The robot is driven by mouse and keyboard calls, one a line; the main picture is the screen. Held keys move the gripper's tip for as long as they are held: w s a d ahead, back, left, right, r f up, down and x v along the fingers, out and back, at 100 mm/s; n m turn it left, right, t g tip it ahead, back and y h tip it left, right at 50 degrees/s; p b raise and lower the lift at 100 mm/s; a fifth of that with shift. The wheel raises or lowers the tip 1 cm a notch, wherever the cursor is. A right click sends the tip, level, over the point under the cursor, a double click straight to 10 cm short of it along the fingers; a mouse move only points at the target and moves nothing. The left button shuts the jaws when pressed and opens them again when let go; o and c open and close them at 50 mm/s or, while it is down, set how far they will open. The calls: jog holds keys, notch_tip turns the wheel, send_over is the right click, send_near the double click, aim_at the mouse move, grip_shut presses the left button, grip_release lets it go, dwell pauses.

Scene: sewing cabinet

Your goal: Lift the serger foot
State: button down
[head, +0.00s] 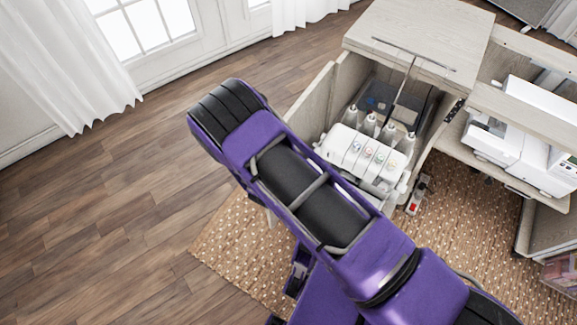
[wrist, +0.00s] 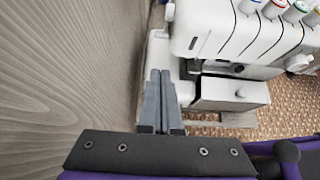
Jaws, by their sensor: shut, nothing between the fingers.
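The serger (head: 362,157) is a white machine with coloured dials and several thread cones, standing in the open cabinet. The serger foot itself is too small and dark to make out. My gripper (wrist: 160,76) is shut and empty, its grey fingers pointing at the left end of the serger, over or beside its white base. I cannot tell whether they touch it. In the head view my arm hides the gripper.
A wooden cabinet panel (wrist: 70,65) stands close on the left of my gripper. The cabinet top (head: 420,35) is above and behind the serger. A second white machine (head: 510,135) sits on a shelf at right. A woven rug (head: 235,250) and open wood floor lie around.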

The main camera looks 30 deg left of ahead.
jog(key=w+r+v, duration=0.1)
jog(key=r+v, duration=0.1)
jog(key=v, duration=0.9)
jog(key=shift+p, duration=0.4)
jog(key=shift+w+r, duration=0.2)
